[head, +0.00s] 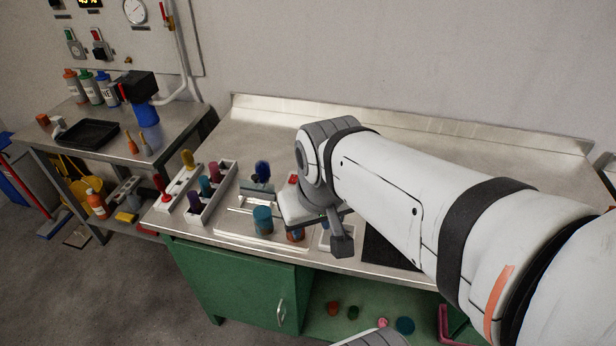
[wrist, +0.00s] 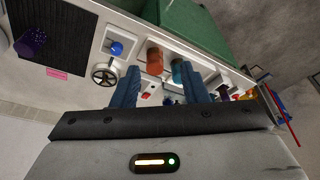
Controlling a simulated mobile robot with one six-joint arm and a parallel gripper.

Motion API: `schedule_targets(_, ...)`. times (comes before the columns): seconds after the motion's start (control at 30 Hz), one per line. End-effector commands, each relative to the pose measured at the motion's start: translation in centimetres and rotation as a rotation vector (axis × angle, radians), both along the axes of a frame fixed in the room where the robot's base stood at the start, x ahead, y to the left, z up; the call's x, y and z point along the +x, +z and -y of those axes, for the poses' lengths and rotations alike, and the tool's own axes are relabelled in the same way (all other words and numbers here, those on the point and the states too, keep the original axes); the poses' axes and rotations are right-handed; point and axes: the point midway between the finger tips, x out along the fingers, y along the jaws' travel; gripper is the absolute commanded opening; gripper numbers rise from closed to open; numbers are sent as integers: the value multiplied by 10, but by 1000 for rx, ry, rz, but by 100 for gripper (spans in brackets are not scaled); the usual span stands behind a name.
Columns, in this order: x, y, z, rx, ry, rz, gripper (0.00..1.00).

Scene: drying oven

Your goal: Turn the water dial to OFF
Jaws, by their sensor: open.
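No part is readably marked as the water dial, so I cannot tell which one it is. In the wrist view, a blue round knob (wrist: 117,48) sits on a white square plate, with a dark-rimmed wheel (wrist: 104,74) beside it, left of my fingers. My gripper (wrist: 158,75) is open, its two blue fingers apart with nothing held. A white fixture with a red part (wrist: 147,95) shows between the fingers. An orange-brown cup (wrist: 155,60) and a teal cup (wrist: 180,70) lie just beyond the fingertips. In the head view, my wrist hides the fingers and part of the worktop.
White racks with coloured-handled items (head: 205,195) stand left of my arm. The teal cup (head: 262,219) is near the front edge. A wall panel with a gauge (head: 134,11) and switches is at upper left. A dark mat (wrist: 55,35) holds a purple cup (wrist: 32,42). The worktop's back is clear.

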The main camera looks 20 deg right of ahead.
Motion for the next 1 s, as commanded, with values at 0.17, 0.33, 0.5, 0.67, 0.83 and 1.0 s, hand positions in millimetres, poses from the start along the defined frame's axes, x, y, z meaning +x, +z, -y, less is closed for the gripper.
schedule_targets(0.17,12,-10,11,55,-143,-40,51)
schedule_targets(0.33,45,-38,38,211,-552,-144,51)
schedule_targets(0.5,82,-79,81,394,-1067,-268,51)
schedule_targets(0.67,104,-117,123,531,-1476,-366,51)
schedule_targets(0.83,114,-142,152,617,-1739,-432,51)
schedule_targets(1.0,118,-156,158,644,-1824,-454,51)
